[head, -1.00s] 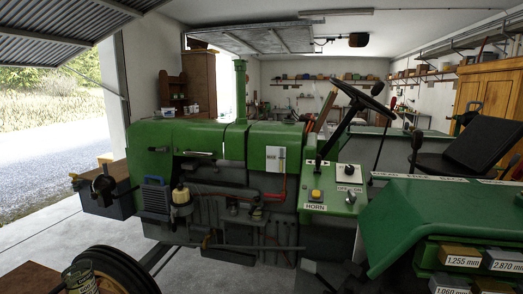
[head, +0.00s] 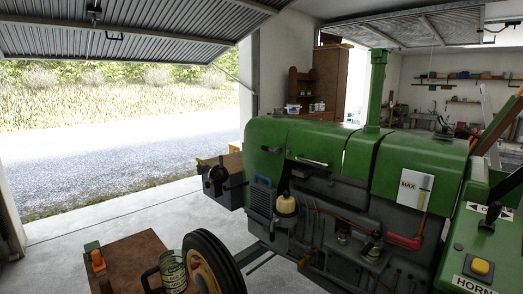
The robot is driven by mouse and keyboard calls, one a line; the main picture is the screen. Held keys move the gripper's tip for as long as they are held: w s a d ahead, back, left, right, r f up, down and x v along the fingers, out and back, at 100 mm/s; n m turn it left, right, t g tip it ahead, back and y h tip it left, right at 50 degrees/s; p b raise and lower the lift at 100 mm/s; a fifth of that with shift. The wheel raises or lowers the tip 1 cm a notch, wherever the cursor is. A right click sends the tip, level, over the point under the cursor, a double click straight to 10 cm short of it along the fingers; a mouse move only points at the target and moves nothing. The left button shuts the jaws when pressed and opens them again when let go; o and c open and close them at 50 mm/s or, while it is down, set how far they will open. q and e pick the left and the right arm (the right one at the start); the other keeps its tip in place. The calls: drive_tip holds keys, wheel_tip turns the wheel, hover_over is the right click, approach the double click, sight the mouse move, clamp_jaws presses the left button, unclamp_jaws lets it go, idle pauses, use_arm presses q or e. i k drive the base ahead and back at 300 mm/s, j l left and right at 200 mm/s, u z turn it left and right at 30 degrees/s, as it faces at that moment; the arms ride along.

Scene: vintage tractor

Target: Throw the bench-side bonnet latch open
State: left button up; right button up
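The green tractor bonnet (head: 292,139) stands to the right of the middle in the head view, with its near side facing me. A small dark fitting (head: 271,150) sits on its front side, and a longer silver bar-like handle (head: 311,161) lies behind it along the lower bonnet edge. I cannot tell for certain which of them is the bench-side latch, or whether it is open or shut. The bonnet looks lowered. Neither of my grippers shows in this view.
A front wheel (head: 212,262) stands below the bonnet. A brown bench top (head: 128,258) with a tin (head: 173,270) and an orange-and-green object (head: 95,257) is at the lower left. Bare concrete floor (head: 95,218) lies left of the tractor, towards the open garage door.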

sight(263, 148)
drive_tip(key=i+z, duration=0.15)
drive_tip(key=i, duration=0.35)
drive_tip(key=i+j+z, duration=0.15)
drive_tip(key=i, duration=0.35)
